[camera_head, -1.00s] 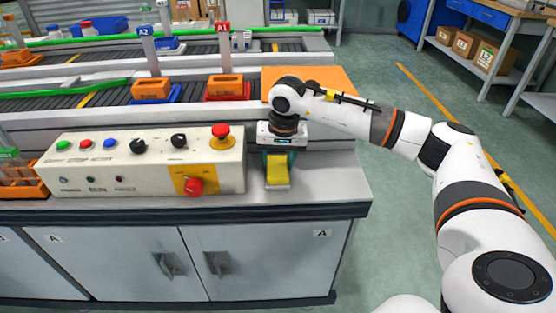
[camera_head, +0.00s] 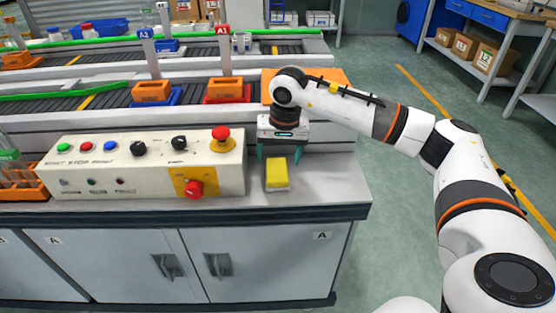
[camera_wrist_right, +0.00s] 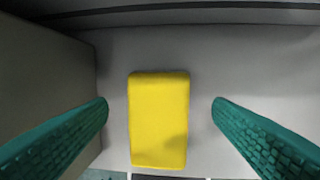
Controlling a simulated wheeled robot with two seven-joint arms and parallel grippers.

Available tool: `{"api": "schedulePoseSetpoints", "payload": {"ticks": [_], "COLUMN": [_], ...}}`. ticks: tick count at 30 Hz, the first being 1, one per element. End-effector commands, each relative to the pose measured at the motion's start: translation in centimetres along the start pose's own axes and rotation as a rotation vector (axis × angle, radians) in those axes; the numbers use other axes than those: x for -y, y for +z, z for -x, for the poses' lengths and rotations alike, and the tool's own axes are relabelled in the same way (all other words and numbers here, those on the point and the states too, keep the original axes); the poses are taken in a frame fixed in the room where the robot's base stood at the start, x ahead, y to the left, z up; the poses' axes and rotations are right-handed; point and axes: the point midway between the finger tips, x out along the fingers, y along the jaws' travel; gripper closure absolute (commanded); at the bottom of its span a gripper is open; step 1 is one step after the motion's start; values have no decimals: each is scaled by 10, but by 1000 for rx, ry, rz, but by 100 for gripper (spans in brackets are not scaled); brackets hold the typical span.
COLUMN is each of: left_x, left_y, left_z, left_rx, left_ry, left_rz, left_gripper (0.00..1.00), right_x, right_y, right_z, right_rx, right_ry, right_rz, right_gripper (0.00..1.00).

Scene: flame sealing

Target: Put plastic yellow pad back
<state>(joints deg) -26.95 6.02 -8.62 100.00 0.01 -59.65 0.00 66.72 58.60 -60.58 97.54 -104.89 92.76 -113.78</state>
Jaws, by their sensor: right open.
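The yellow pad (camera_head: 277,174) lies flat on the grey counter, just right of the control panel box. In the right wrist view the yellow pad (camera_wrist_right: 158,120) lies between the two green fingers, with a gap on both sides. My right gripper (camera_head: 279,156) is open and empty, pointing down above and slightly behind the pad. Its green fingers also show in the right wrist view (camera_wrist_right: 160,110), apart from the pad. My left gripper is not in view.
The control panel (camera_head: 145,166) with buttons and a red knob stands close left of the pad. Orange bins (camera_head: 227,90) sit on the conveyor behind. The counter (camera_head: 335,178) is clear to the right of the pad, up to its edge.

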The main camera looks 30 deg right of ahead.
Motion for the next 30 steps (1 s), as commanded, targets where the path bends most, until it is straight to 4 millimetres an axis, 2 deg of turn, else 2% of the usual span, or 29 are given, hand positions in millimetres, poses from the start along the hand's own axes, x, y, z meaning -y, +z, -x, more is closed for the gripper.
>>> {"api": "schedulePoseSetpoints", "payload": {"ticks": [1,6,12,18,30], "left_x": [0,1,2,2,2], "left_y": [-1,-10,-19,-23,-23], "left_z": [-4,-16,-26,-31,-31], "left_rx": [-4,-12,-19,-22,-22], "left_ry": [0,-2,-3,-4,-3], "left_rz": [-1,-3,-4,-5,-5], "left_gripper": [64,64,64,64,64], "right_x": [-1,0,0,0,0], "right_y": [2,1,1,0,0], "right_z": [14,52,83,95,95], "right_rx": [6,5,3,2,1], "right_ry": [4,3,2,1,1], "right_rz": [0,-1,0,0,0], "right_gripper": [25,25,25,25,25]}}
